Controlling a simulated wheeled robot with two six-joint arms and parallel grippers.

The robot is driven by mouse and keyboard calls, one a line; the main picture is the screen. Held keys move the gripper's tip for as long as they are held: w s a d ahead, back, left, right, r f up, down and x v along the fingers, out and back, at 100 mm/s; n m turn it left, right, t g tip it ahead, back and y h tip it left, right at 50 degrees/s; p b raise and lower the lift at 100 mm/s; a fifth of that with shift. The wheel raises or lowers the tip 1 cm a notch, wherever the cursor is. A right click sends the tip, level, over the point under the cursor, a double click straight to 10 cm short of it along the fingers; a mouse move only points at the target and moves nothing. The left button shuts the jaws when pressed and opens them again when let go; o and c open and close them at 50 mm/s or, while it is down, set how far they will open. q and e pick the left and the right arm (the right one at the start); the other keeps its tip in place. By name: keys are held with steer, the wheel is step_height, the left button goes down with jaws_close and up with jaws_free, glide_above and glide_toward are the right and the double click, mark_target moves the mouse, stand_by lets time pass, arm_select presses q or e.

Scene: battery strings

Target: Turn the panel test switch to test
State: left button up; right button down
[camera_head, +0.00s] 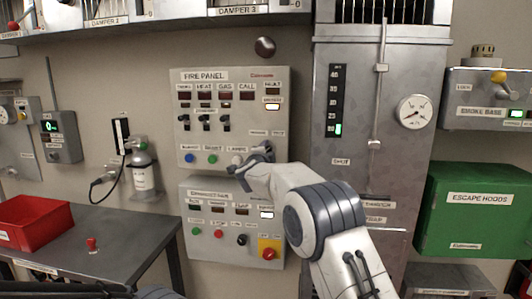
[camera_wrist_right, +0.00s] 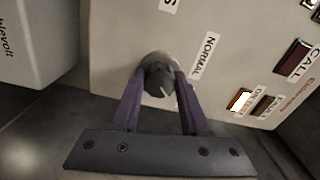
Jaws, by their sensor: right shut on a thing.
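The fire panel (camera_head: 240,85) is a light grey box on the wall. Its test switch is a dark round knob (camera_wrist_right: 160,80) with a short white mark, which shows in the right wrist view. A NORMAL label (camera_wrist_right: 206,56) is up and to the right of the knob there. My right gripper (camera_wrist_right: 159,88) has its two purple-grey fingers on either side of the knob, shut on it. In the head view my right gripper (camera_head: 262,154) is at the panel's lower right and hides the knob. I cannot tell which label the mark points at. My left gripper is out of view.
A second panel (camera_head: 225,225) with several buttons hangs just below. A grey cabinet (camera_head: 375,135) stands close on the right, with a green escape-hoods box (camera_head: 475,212) beyond it. A table (camera_head: 120,228) with a red bin (camera_head: 35,222) is at the left.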

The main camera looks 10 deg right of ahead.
steer(key=shift+c, duration=2.1)
jaws_free()
steer(key=shift+s, duration=0.1)
steer(key=b+v, duration=0.4)
steer(key=v, duration=0.6)
steer(key=shift+s, duration=0.2)
